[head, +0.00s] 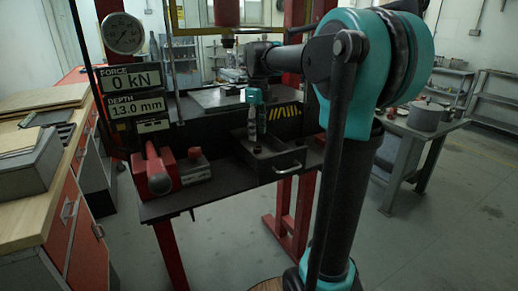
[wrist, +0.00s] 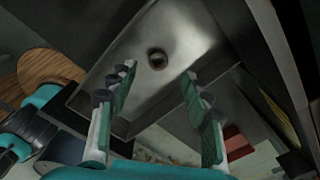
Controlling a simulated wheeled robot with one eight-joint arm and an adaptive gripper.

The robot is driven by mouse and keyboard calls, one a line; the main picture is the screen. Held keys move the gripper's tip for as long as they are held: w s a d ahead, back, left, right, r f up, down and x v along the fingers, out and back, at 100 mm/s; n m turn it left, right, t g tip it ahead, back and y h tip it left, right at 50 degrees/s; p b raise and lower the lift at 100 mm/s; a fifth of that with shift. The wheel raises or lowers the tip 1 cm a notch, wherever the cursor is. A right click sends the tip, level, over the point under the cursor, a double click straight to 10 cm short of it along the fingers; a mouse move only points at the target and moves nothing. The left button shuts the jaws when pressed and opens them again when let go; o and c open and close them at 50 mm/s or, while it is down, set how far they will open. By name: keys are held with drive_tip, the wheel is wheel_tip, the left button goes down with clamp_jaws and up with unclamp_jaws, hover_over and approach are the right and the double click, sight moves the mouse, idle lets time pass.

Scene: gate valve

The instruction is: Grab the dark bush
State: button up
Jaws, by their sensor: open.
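The dark bush (wrist: 157,59) is a small round piece with a hole in its top. It stands on the bare floor of a grey metal drawer (wrist: 190,30). My gripper (wrist: 157,85) is open and empty, with its two green-padded fingers apart. In the wrist view the bush shows between and beyond the fingertips, apart from both. In the head view my gripper (head: 256,138) points down over the open drawer (head: 285,160). The bush shows there as a small dark spot (head: 257,149) just below the fingertips.
A red hand pump (head: 158,172) with a lever lies left of the drawer on the press bench. The press plate (head: 225,98) is behind, between red posts. A display (head: 133,92) reads 0 kN and 13.0 mm. A wooden workbench (head: 40,195) stands at left.

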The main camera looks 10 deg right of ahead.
sight(258, 147)
drive_tip(key=f, duration=0.5)
drive_tip(key=shift+s+f, duration=0.2)
drive_tip(key=shift+f, duration=0.1)
clamp_jaws()
drive_tip(key=shift+r, duration=0.1)
